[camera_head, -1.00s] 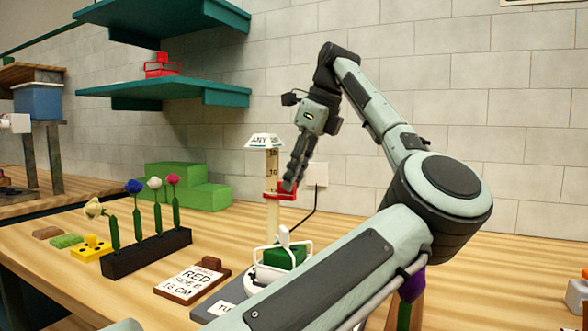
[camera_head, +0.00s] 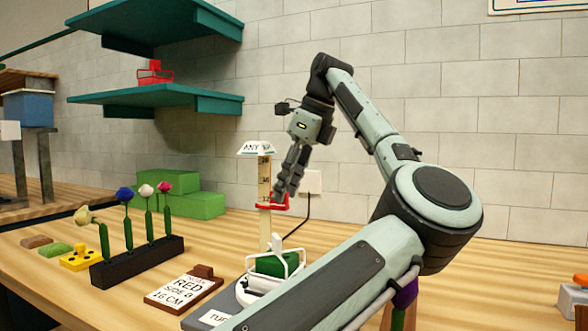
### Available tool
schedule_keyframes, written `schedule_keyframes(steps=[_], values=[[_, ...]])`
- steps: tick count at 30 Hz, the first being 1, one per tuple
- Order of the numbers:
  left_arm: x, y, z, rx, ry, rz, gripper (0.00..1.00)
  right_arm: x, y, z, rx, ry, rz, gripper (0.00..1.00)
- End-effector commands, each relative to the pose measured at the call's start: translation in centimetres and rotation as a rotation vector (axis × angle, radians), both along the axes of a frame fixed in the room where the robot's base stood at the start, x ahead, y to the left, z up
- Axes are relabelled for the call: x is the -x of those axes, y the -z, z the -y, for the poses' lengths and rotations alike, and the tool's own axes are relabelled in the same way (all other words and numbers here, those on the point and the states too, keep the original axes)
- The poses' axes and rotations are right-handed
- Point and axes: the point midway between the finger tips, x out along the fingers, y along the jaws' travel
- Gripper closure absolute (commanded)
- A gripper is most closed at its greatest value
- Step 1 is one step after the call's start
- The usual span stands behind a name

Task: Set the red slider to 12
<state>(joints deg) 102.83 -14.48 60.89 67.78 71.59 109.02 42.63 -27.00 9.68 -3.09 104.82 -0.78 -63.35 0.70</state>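The red slider (camera_head: 271,206) sits on an upright pale scale post (camera_head: 265,230) with dark numbers, just below a mark that looks like 12. A mark like 16 is higher up. A white cap (camera_head: 256,148) with small lettering tops the post. My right gripper is not in view.
A green block in a white wire frame (camera_head: 276,264) stands by the post's base. A card (camera_head: 184,290) reads red, side A, 16 cm. A dark rack (camera_head: 137,262) holds several flowers. Green steps (camera_head: 190,203) stand behind. My arm crosses the right side.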

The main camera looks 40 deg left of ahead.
Motion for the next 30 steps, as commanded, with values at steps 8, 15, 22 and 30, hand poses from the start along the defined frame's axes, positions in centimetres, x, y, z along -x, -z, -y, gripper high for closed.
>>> schedule_keyframes(steps=[8, 15, 22, 30], values=[[-0.6, -5.2, 1.9, -0.004, 0.002, 0.001, 0.64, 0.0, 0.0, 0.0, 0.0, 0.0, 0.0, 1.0], [-1.1, -9.1, 3.5, 0.004, 0.001, 0.0, 0.64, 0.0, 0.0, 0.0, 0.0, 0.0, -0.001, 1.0], [-1.3, -10.5, 4.1, 0.0, 0.0, 0.0, 0.64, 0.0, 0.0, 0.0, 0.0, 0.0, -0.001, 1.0], [-1.3, -10.5, 4.2, -0.001, -0.001, 0.0, 0.64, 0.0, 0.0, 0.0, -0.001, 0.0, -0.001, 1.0]])
